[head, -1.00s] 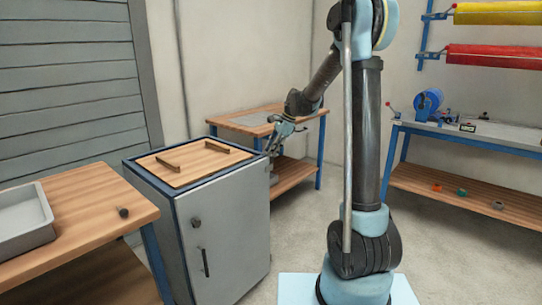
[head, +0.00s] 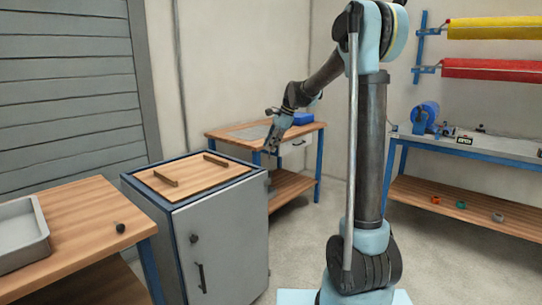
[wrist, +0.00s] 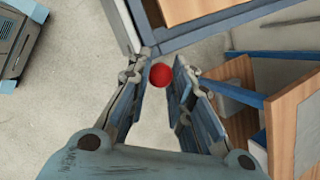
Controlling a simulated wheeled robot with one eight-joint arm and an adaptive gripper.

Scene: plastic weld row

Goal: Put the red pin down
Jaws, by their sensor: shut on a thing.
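The red pin (wrist: 160,76) shows in the wrist view as a round red end between my fingertips. My gripper (wrist: 161,62) is shut on it, with one finger on each side. In the head view my gripper (head: 270,150) points down in the air near the back right of the grey cabinet. I cannot make out the pin there. The pin's length is hidden, seen end-on.
The grey cabinet (head: 225,235) has a wooden top with two dark strips. A back bench (head: 305,130) holds a blue box (head: 302,118). A left bench (head: 95,205) carries a grey tray (head: 35,245) and a small dark knob-like part (head: 120,228). A blue-framed bench (head: 480,144) stands right.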

